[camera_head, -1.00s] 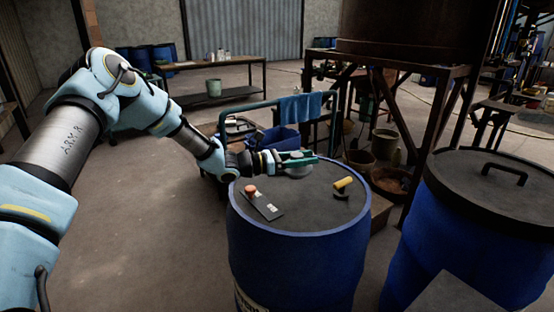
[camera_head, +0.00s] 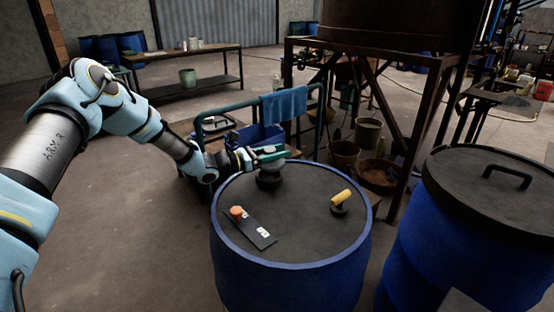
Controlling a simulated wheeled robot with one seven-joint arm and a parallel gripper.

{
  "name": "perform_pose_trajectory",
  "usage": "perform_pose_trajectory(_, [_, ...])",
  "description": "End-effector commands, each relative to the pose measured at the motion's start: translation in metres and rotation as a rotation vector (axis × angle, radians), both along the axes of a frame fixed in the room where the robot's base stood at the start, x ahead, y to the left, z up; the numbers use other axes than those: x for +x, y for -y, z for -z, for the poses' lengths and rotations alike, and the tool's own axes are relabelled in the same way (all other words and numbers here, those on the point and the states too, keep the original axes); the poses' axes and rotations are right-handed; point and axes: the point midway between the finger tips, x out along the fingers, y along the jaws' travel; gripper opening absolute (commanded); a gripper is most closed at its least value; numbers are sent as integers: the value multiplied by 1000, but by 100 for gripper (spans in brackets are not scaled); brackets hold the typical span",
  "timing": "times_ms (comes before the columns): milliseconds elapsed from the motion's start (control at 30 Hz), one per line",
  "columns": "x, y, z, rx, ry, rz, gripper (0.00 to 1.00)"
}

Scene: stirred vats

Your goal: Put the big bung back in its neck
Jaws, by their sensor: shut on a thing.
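A blue drum (camera_head: 285,270) with a dark flat top (camera_head: 295,215) stands in the middle of the view. My gripper (camera_head: 270,154) is over the far left edge of this top, shut on a grey round bung (camera_head: 270,170). The bung hangs under the jaws, looking roughly upright. A dark round shape lies right beneath it at the drum's back rim; I cannot tell whether this is the neck, the bung's lower part or shadow, nor whether they touch.
On the drum top lie a dark plate (camera_head: 255,233) with an orange knob (camera_head: 237,212) and a yellow-handled fitting (camera_head: 341,199). A second lidded blue drum (camera_head: 435,250) stands at the right. A teal-railed cart (camera_head: 235,118) with a blue towel (camera_head: 291,103) is behind.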

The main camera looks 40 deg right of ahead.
Motion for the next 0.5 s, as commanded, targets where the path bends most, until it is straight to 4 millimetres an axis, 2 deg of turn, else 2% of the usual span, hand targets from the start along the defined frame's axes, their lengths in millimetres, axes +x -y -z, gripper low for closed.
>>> perform_pose_trajectory(200, [-1, 0, 29, 1, -1, 0, 0])
perform_pose_trajectory(500, [0, 0, 33, 0, -1, 0, 0])
